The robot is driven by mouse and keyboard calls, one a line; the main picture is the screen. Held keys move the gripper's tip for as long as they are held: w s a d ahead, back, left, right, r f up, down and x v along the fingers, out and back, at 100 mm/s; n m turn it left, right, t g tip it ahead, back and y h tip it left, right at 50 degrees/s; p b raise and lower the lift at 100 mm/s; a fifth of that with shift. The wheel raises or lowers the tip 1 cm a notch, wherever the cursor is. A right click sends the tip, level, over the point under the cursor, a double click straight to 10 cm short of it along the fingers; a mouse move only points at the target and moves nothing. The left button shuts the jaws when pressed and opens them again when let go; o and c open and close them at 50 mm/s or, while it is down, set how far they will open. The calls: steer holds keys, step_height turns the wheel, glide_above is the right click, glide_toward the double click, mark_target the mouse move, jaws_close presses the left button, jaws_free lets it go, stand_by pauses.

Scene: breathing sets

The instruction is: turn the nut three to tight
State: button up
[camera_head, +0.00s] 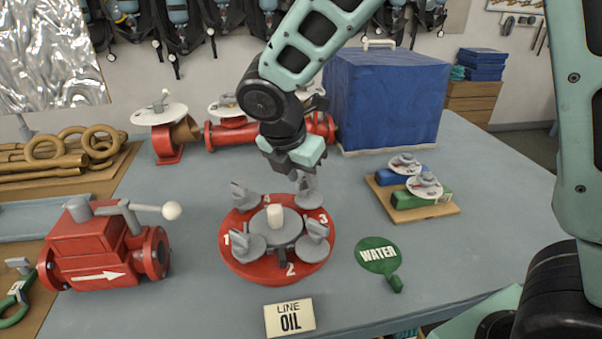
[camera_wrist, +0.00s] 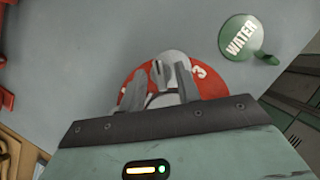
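The red round flange (camera_head: 270,268) carries several grey wing nuts around a grey centre with a pale peg (camera_head: 274,216). Nut three (camera_head: 309,203) is the back right one, close to the printed 3, and is partly hidden by my gripper. My gripper (camera_head: 302,180) points down above it. In the wrist view my gripper (camera_wrist: 158,90) has its two grey fingers apart, and an upright wing of nut three (camera_wrist: 157,73) shows between them. I see a gap beside the wing; I cannot tell how far down the fingers reach.
A green WATER tag (camera_head: 378,254) lies right of the flange, and a LINE OIL card (camera_head: 290,318) stands in front. A red valve (camera_head: 100,245) is at left. A board with blue and green valves (camera_head: 440,209) is at right.

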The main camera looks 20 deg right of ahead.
jaws_close()
